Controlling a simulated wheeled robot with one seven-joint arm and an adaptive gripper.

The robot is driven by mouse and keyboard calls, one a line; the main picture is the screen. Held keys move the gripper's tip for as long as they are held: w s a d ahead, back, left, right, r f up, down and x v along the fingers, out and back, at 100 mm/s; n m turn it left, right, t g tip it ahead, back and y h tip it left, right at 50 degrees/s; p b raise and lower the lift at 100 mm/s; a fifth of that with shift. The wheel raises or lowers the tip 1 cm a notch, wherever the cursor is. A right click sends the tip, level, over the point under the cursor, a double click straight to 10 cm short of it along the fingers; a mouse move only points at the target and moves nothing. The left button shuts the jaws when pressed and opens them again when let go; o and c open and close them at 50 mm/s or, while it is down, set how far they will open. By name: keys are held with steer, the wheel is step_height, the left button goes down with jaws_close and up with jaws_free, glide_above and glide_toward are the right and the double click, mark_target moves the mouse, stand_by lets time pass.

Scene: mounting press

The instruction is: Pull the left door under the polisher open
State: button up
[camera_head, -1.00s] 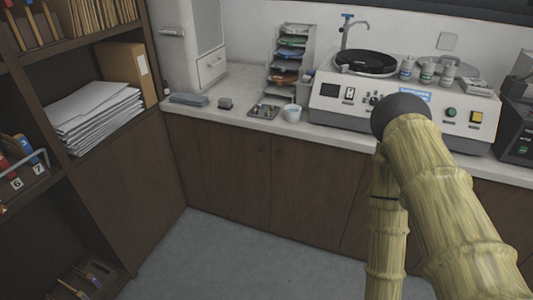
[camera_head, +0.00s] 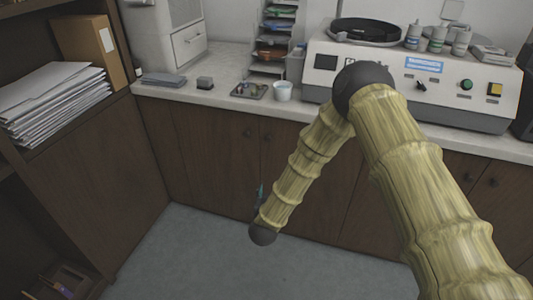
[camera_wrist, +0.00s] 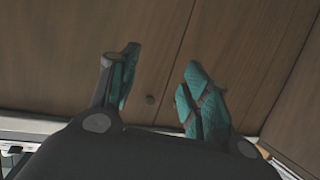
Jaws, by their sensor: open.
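Brown wooden cabinet doors run under the counter. The polisher (camera_head: 415,85), a pale machine with a black disc, stands on the counter at right. Below it, a pair of small dark knobs shows; the left door's knob (camera_head: 467,178) is just right of my arm, which hides much of that door. Another knob pair (camera_head: 266,137) sits further left. My gripper (camera_wrist: 158,90) is open and empty, with teal-padded fingers. In the wrist view one round knob (camera_wrist: 150,99) appears between the fingers, apart from them. In the head view only a teal bit of my gripper (camera_head: 260,192) shows behind the wrist.
The counter (camera_head: 215,97) holds a white cup (camera_head: 282,91), a small tray (camera_head: 248,91) and a letter rack. A shelf unit with stacked papers (camera_head: 55,105) stands at left. The grey floor (camera_head: 200,250) before the cabinets is clear.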

mark_target(268, 140)
steer(key=w+a+r+m+t+h+b, duration=0.3)
steer(key=w+a+r+h, duration=0.1)
steer(key=w+r, duration=0.5)
steer(key=x, duration=1)
steer(key=shift+r, duration=0.15)
jaws_close()
